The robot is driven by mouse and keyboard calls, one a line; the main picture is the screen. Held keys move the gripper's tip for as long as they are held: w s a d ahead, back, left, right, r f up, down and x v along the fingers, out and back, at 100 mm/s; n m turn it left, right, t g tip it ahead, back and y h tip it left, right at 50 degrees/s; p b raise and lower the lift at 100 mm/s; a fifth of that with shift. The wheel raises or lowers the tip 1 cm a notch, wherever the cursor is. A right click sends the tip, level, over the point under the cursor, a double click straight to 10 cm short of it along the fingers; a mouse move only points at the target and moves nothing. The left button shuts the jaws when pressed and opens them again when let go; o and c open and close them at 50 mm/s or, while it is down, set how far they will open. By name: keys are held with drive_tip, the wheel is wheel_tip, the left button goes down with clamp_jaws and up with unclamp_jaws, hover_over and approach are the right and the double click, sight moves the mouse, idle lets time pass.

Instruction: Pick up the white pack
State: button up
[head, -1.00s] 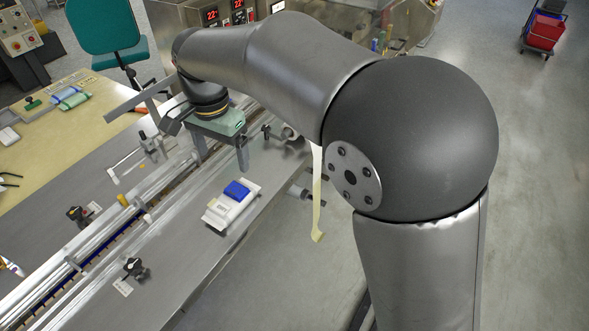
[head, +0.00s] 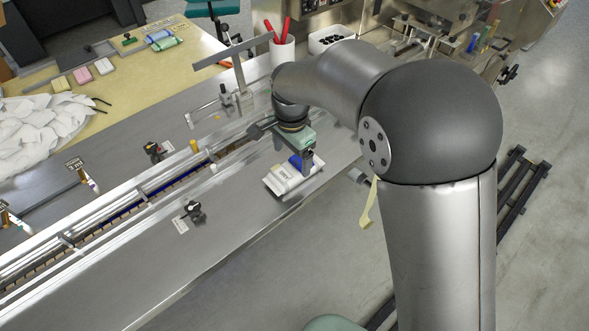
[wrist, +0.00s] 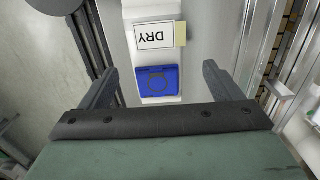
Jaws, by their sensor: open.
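A white pack (head: 283,180) lies on a pale tray (head: 275,192) on the grey steel table. In the wrist view, a white piece marked DRY (wrist: 158,36) shows at the top, in line with a blue block (wrist: 157,82). The blue block (head: 296,161) also shows in the head view, at the far end of the tray and partly hidden by my gripper. My gripper (wrist: 160,68) is open and empty, pointing down over the tray. In the wrist view its fingers stand left and right of the blue block, apart from it.
A conveyor rail (head: 140,195) runs along the left of the tray. A cup with red-handled tools (head: 283,52) and a white bin (head: 331,38) stand behind. A black knob (head: 193,210) is on the steel table left of the tray. The table in front is clear.

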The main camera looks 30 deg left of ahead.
sight(294, 168)
drive_tip(key=f, duration=0.2)
drive_tip(key=f+p, duration=0.1)
drive_tip(key=shift+w+d+f, duration=0.15)
drive_tip(key=shift+d+f, duration=0.2)
drive_tip(key=shift+f, duration=0.6)
drive_tip(key=c, duration=1.1)
drive_tip(key=shift+r, duration=0.15)
